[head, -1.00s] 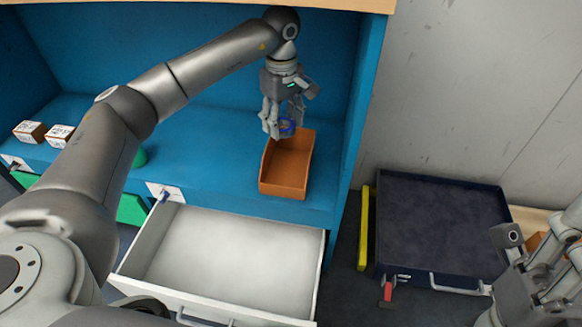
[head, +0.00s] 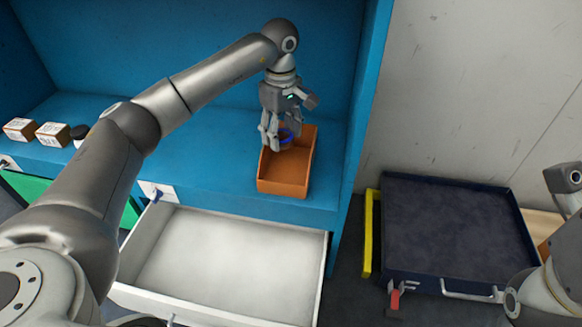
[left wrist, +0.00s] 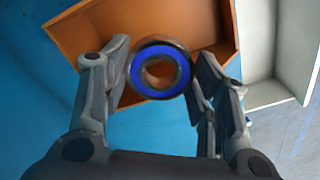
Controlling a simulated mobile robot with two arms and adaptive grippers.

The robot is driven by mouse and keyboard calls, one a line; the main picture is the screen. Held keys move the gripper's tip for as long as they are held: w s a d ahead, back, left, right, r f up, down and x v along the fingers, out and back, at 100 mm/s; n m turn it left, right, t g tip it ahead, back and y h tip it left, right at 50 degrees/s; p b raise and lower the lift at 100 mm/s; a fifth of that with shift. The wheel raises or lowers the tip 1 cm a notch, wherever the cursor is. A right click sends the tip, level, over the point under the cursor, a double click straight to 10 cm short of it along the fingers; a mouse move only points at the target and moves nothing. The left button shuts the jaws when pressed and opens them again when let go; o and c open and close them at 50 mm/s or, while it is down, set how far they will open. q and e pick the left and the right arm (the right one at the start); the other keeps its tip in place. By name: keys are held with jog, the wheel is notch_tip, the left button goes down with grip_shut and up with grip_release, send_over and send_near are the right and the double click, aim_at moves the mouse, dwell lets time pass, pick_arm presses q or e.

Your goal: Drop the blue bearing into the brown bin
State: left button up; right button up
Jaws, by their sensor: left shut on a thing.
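The blue bearing (left wrist: 160,68), a ring with a blue face and dark rim, is held between the two fingers of my left gripper (left wrist: 160,85). In the left wrist view the bin (left wrist: 90,32) lies behind the bearing. The right arm shows at the lower right of the head view, but its fingers do not show.
A white drawer (head: 215,260) is pulled out below the shelf. Two small white-and-brown boxes (head: 53,134) sit on the shelf at the left. A dark tray cart (head: 450,225) with a yellow side stands at the right. The shelf (head: 205,170) left of the bin is clear.

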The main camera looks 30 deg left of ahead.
dwell(0.3)
pick_arm(q)
jog(key=o, duration=1.2)
jog(key=shift+o, duration=0.2)
notch_tip(320, 180, up, 7)
jog(key=shift+r, duration=0.2)
